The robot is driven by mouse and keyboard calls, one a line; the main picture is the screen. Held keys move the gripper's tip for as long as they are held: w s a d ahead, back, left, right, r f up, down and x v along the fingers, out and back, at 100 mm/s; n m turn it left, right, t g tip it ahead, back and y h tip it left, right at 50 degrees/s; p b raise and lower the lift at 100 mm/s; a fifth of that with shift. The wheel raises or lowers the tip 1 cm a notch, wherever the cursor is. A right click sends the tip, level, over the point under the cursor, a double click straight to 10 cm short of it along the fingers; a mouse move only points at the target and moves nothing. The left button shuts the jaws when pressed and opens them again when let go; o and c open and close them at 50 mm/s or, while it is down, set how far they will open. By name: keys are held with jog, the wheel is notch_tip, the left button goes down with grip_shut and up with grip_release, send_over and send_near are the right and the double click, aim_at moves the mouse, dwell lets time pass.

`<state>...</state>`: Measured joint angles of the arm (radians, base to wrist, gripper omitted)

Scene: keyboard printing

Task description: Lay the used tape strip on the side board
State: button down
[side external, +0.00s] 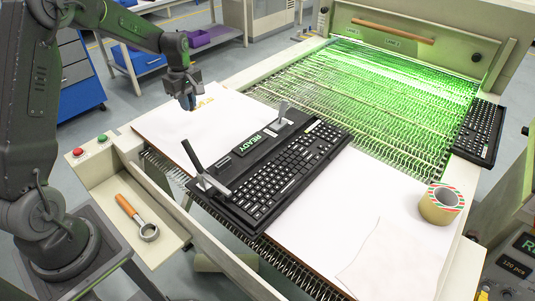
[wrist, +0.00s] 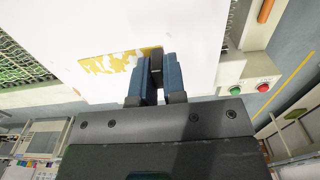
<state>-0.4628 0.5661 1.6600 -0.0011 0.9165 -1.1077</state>
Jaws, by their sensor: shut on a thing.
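The used tape strip (side external: 205,101) is yellow with pale, ragged patches. It lies flat along or just over the white side board (side external: 165,127) at the left; I cannot tell if it touches. My gripper (side external: 188,102) points down over this board, shut on one end of the strip. In the wrist view the strip (wrist: 115,62) extends left from the blue fingers of my gripper (wrist: 156,68), in front of the white board (wrist: 205,30).
A black keyboard (side external: 285,175) sits clamped in a fixture with upright grey levers and a READY display (side external: 251,144). A tape roll (side external: 441,204) stands on the right white board (side external: 400,255). A wooden-handled tool (side external: 133,212) lies in the front tray.

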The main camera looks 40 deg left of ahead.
send_over(230, 139)
notch_tip(230, 139, down, 7)
jog(key=shift+a+r, duration=0.1)
jog(key=shift+w+f, duration=0.1)
jog(key=shift+f, duration=1.95)
jog(key=shift+f, duration=0.15)
jog(key=c, duration=1.2)
grip_release()
